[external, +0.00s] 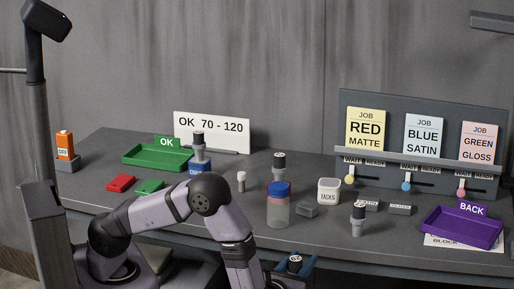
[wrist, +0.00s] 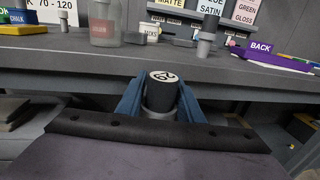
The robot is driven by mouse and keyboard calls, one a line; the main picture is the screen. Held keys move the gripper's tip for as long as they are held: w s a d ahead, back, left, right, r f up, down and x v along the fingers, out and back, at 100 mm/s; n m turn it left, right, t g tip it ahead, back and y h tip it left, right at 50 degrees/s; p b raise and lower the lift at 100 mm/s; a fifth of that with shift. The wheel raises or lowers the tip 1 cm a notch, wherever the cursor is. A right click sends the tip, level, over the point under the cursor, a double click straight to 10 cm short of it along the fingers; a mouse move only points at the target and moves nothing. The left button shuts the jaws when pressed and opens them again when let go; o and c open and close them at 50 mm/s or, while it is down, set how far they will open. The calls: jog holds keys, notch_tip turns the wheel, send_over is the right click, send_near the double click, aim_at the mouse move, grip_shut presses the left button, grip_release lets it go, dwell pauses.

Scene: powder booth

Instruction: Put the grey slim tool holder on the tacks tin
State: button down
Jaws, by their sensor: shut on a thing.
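My gripper (external: 295,267) is at the table's front edge, low in the external view. Its blue fingers, also in the wrist view (wrist: 161,100), are shut on a tool holder (wrist: 164,92) with a black top, a pale marked end face and a grey collar. Its lower part is hidden, so I cannot tell how slim it is. The white tacks tin (external: 328,191) stands on the table, beyond and right of my gripper; it shows small in the wrist view (wrist: 152,30). Its top looks clear. Another black-topped grey holder (external: 358,217) stands right of the tin.
A blue-lidded jar (external: 278,210) stands left of the tin, with a dark grey block (external: 308,210) between. More black-topped holders stand behind the jar (external: 279,161) and on the blue chalk tin (external: 198,140). A purple tray (external: 462,230) lies right, a green tray (external: 157,157) left.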

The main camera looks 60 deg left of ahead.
jog(key=w+d+r+m+t+h, duration=0.2)
jog(key=w+d+r+m+h, duration=0.15)
jog(key=w+d+r, duration=0.55)
jog(key=w+a+r+n+g+y, duration=0.1)
jog(key=w+a+r, duration=0.7)
jog(key=a+r, duration=0.15)
jog(key=w+a+r+n+y, duration=0.1)
jog(key=w+a+r, duration=0.65)
jog(key=r, duration=0.35)
jog(key=a+f+n+g+y+p, duration=0.1)
jog(key=a+f+n+y+p, duration=0.1)
jog(key=a, duration=0.6)
jog(key=a+f+n+g+y+p, duration=0.1)
jog(key=a+f+g+y+p, duration=0.1)
jog(key=a, duration=0.7)
jog(key=shift+d+f+p, duration=0.2)
jog(key=shift+f+p, duration=0.75)
jog(key=shift+f, duration=4.25)
jog(key=shift+f, duration=0.1)
jog(key=c, duration=1.2)
grip_release()
jog(key=shift+f, duration=0.1)
